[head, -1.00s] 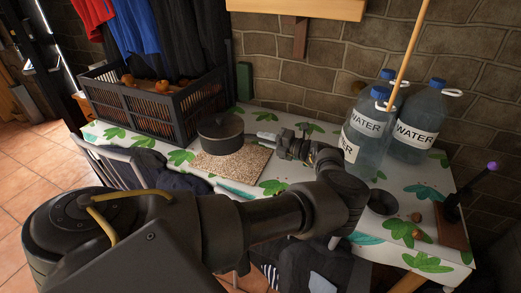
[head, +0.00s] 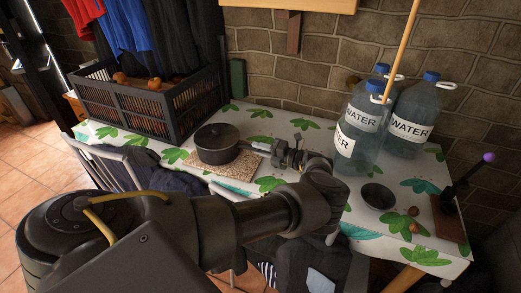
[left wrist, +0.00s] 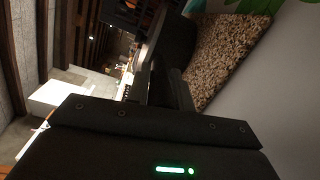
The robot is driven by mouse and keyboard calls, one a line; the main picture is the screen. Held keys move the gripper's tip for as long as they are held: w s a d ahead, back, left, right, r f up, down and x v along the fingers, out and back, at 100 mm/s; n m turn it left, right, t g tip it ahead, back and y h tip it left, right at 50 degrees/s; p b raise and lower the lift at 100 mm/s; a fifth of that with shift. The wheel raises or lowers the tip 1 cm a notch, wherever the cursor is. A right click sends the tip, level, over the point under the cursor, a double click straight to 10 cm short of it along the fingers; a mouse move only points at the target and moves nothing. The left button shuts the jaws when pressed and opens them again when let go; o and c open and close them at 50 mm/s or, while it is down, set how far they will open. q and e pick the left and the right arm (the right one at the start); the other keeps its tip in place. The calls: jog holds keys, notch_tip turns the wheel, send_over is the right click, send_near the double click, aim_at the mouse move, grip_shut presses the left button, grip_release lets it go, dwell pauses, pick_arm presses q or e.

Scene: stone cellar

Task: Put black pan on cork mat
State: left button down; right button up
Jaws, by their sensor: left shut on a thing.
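The black pan (head: 217,146), dark and round, is over the cork mat (head: 222,174), a speckled tan square on the table. It looks level. I cannot tell whether its base touches the mat. My left gripper (head: 265,149) is at the pan's right side, shut on its handle, which the fingers mostly hide. In the left wrist view, the fingers (left wrist: 163,82) are close together in front of the dark pan (left wrist: 175,45), with the mat (left wrist: 222,55) beside it. My right gripper is not in view.
A black crate (head: 180,105) stands behind and left of the pan. Large water bottles (head: 408,128), a dark bowl (head: 378,196) and a purple-tipped lever (head: 462,185) are to the right. A chair (head: 100,160) stands at the table's front left.

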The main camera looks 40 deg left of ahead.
pick_arm(q)
jog(key=c, duration=1.2)
grip_release()
jog(key=shift+f, duration=0.1)
jog(key=shift+c, duration=0.2)
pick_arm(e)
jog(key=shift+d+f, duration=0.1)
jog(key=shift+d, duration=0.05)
pick_arm(q)
jog(key=b+v, duration=0.1)
jog(key=v, duration=0.3)
jog(key=shift+d+f, duration=0.1)
jog(key=shift+d, duration=0.1)
jog(key=shift+w+d+r+p, duration=0.15)
jog(key=shift+d+p, duration=0.05)
jog(key=shift+d, duration=0.25)
jog(key=shift+w+d+r+p, duration=0.1)
jog(key=shift+d+r+p, duration=0.1)
jog(key=shift+d, duration=0.2)
jog(key=v, duration=0.4)
jog(key=shift+w+d+f, duration=0.1)
jog(key=shift+d, duration=0.25)
jog(key=shift+w+d, duration=0.1)
jog(key=shift+d, duration=0.4)
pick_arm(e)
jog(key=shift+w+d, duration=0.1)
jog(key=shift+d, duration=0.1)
